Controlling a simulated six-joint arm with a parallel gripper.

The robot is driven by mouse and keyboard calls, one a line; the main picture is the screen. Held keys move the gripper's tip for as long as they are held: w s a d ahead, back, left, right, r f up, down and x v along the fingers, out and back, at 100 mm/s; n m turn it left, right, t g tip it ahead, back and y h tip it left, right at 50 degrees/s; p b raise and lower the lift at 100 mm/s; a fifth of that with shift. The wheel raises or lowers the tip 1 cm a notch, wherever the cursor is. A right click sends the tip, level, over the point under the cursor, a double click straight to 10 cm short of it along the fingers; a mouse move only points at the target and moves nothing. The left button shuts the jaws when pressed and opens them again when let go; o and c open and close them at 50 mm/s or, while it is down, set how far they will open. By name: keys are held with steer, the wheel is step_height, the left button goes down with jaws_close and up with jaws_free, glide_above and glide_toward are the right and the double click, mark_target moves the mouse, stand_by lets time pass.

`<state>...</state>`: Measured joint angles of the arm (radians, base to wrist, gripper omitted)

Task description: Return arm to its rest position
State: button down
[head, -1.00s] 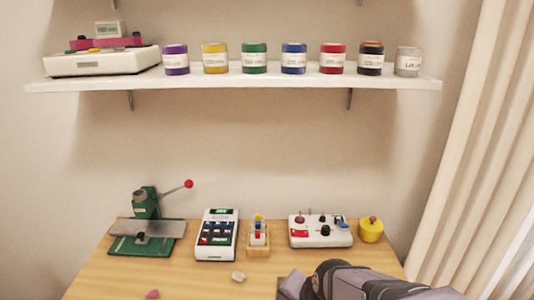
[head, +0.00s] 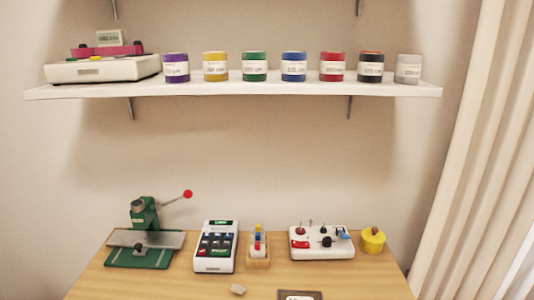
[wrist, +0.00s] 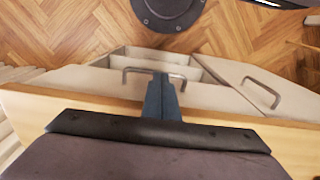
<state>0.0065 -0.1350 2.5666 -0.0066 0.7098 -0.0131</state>
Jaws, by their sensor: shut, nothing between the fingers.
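My gripper (wrist: 162,84) shows in the wrist view, its two blue-grey fingers pressed together with nothing between them. It points over a wooden table edge (wrist: 40,104) toward light cabinet drawers (wrist: 90,90) with metal handles. The gripper's wide dark body fills the bottom of that view. My arm does not clearly show in the head view; a small dark-rimmed flat piece is cut off at the bottom edge there, and I cannot tell what it is.
On the wooden table (head: 340,285) stand a green press (head: 143,215), a white keypad device (head: 216,247), a small wooden holder (head: 258,250), a white control box (head: 322,242) and a yellow pot (head: 372,240). A shelf (head: 230,92) holds several jars. Herringbone floor (wrist: 70,30) lies beyond the drawers.

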step_height(320, 180, up, 15)
steer(key=p, duration=1.3)
steer(key=shift+p, duration=0.4)
steer(key=shift+a, duration=0.1)
steer(key=shift+r, duration=0.1)
